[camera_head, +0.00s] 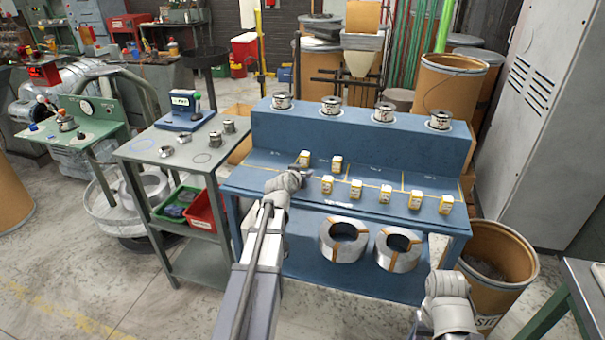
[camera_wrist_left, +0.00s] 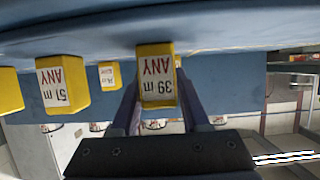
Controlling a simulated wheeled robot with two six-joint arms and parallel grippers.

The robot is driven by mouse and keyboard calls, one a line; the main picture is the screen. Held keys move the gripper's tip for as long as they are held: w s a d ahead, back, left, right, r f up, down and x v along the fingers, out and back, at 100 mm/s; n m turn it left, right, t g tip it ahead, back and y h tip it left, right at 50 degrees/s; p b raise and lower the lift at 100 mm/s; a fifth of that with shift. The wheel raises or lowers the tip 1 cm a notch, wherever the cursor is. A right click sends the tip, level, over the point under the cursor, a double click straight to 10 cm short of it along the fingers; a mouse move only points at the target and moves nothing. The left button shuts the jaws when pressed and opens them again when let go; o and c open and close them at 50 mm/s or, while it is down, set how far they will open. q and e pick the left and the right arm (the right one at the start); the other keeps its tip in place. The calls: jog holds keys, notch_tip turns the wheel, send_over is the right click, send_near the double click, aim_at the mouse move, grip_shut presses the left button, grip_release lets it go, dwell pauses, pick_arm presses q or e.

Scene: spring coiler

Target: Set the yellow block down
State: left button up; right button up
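A yellow block (camera_head: 305,158) with a white label stands at the left of the blue bench's lower shelf in the head view. In the left wrist view this yellow block (camera_wrist_left: 156,78) reads "39 m ANY", upside down, between the two fingers. My left gripper (camera_head: 301,167) reaches it from the front, and its fingers (camera_wrist_left: 158,100) lie close along both sides of the block. The block is at or very near the bench surface; I cannot tell whether it touches. Only my right wrist shows at the lower right; its fingers are hidden.
Another yellow block (camera_head: 337,163) stands just right of the held one. Several more (camera_head: 356,189) form a front row on the blue bench (camera_head: 290,197). Metal spools (camera_head: 331,105) line the raised back step. A grey side table (camera_head: 150,150) stands left.

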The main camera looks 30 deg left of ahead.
pick_arm(q)
jog(key=o, duration=0.3)
jog(key=p+v, duration=0.1)
jog(key=v, duration=0.1)
jog(key=p+v, duration=0.1)
jog(key=v, duration=0.2)
jog(key=p+v, duration=0.1)
jog(key=v, duration=0.1)
jog(key=shift+s+d+r, duration=0.2)
jog(key=shift+s+d, duration=0.05)
jog(key=shift+d, duration=0.25)
jog(key=shift+o, duration=0.4)
jog(key=shift+s, duration=0.45)
jog(key=shift+s+a+f, duration=0.1)
jog(key=shift+s+a, duration=0.1)
jog(key=shift+s, duration=1)
jog(key=shift+b+x, duration=0.5)
jog(key=shift+x, duration=1)
